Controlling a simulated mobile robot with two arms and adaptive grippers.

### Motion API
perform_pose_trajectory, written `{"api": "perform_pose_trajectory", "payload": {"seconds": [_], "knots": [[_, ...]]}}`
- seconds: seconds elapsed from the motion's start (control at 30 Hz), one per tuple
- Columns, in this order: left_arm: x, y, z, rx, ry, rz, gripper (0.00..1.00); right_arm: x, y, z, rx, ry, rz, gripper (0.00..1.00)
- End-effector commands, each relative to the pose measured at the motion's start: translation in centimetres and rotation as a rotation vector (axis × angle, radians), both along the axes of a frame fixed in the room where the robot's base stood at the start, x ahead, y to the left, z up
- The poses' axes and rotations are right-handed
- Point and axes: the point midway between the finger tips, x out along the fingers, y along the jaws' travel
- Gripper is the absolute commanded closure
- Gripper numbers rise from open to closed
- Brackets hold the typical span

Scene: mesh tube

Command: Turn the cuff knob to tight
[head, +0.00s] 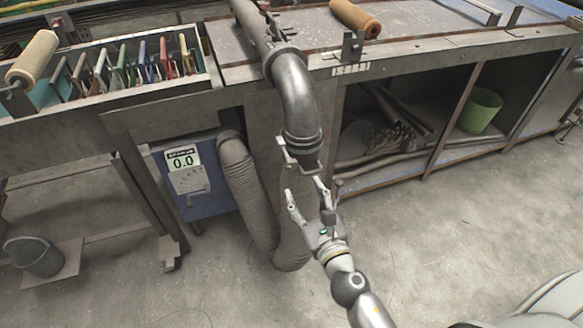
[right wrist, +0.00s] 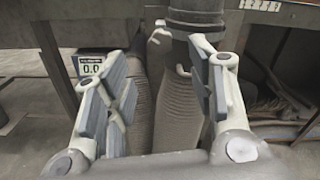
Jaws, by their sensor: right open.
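A grey elbow pipe (head: 293,85) comes down off the bench and ends in a dark ringed cuff (head: 303,141). The cuff also shows at the top of the right wrist view (right wrist: 196,18). A pale angular piece (head: 284,152) sits at its lower left, also seen beside the hose in the wrist view (right wrist: 158,46). I cannot clearly tell the knob apart. My right gripper (head: 305,189) is open just below the cuff, pointing up at it. In the wrist view its spread fingers (right wrist: 160,82) have the hose between them in the picture; no grip shows. My left gripper is out of view.
A ribbed hose (head: 247,190) loops down beside a blue box with a display (head: 182,162) reading 0.0. The bench shelf (head: 400,165) holds loose tubes and a green bin (head: 480,110). A bucket (head: 34,257) stands at left. The front floor is mostly clear.

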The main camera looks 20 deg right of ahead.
Motion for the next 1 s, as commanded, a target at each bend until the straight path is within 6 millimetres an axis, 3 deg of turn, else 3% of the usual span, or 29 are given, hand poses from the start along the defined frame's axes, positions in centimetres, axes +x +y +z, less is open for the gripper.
{"api": "perform_pose_trajectory", "payload": {"seconds": [0.6,0.8,1.0], "knots": [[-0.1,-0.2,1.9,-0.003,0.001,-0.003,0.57,8.9,0.3,0.0,0.006,0.001,-0.001,0.49],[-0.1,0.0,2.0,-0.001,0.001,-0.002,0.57,10.3,0.4,0.0,0.005,0.001,0.001,0.49],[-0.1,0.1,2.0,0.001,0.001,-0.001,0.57,10.6,0.4,-0.1,0.005,0.002,0.001,0.49]]}}
